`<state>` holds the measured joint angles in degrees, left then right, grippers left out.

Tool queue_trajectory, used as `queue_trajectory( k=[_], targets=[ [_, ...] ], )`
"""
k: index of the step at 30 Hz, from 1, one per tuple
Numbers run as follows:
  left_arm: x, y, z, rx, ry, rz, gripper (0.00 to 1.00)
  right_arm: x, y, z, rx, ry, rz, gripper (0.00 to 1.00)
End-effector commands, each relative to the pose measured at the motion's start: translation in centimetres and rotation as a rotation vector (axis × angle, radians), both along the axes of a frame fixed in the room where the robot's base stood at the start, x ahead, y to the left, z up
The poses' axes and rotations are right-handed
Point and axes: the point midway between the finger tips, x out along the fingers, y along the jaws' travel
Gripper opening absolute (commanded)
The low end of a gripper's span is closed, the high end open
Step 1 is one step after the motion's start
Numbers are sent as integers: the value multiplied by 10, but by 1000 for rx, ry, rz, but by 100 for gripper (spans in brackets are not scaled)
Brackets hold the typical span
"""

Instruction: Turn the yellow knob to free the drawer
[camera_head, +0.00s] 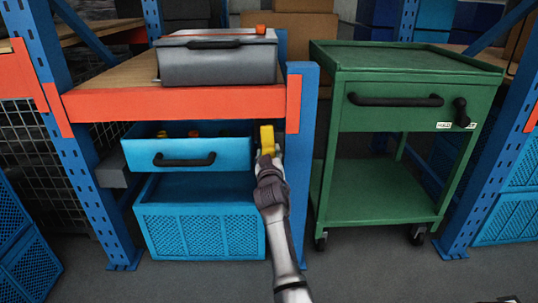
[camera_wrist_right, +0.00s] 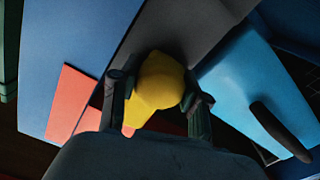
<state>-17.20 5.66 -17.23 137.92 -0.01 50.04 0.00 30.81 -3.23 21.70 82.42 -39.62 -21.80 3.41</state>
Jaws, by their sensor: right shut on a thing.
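The yellow knob (camera_head: 267,138) is at the right end of the blue drawer, beside the blue shelf post. It also shows in the right wrist view (camera_wrist_right: 160,82) as a rounded yellow piece. My right gripper (camera_head: 267,155) reaches up from below and is shut on the knob; in the wrist view its two dark fingers (camera_wrist_right: 160,100) press on either side of it. The blue drawer (camera_head: 225,153) hangs under the orange shelf beam, with a black handle. Its open top shows some small coloured items inside. My left gripper is not in view.
A grey toolbox (camera_head: 218,66) stands on the shelf above. A blue crate (camera_head: 200,232) sits below the drawer, left of my right arm. A green cart (camera_head: 400,195) stands on the right, close to the blue post (camera_head: 302,175). Open floor lies in front.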

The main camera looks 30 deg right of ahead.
Motion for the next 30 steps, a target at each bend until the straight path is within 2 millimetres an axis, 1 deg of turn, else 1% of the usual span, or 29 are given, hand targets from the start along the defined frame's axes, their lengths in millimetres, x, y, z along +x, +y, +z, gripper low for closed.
queue_trajectory(
  k=[7, 21, 22, 26, 27, 30],
  targets=[
    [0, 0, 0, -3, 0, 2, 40, 0, 1, -2, 60, -32, 2, 0],
    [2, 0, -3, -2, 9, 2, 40, 0, 1, -2, 70, -37, 1, 0],
    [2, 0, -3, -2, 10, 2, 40, 0, 1, -2, 70, -37, 1, 47],
    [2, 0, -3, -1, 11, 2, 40, 0, 1, -2, 68, -38, 1, 69],
    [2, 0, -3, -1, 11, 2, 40, 0, 1, -2, 68, -38, 1, 71],
    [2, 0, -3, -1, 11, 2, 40, 0, 0, -1, 68, -39, 0, 71]
  ],
)
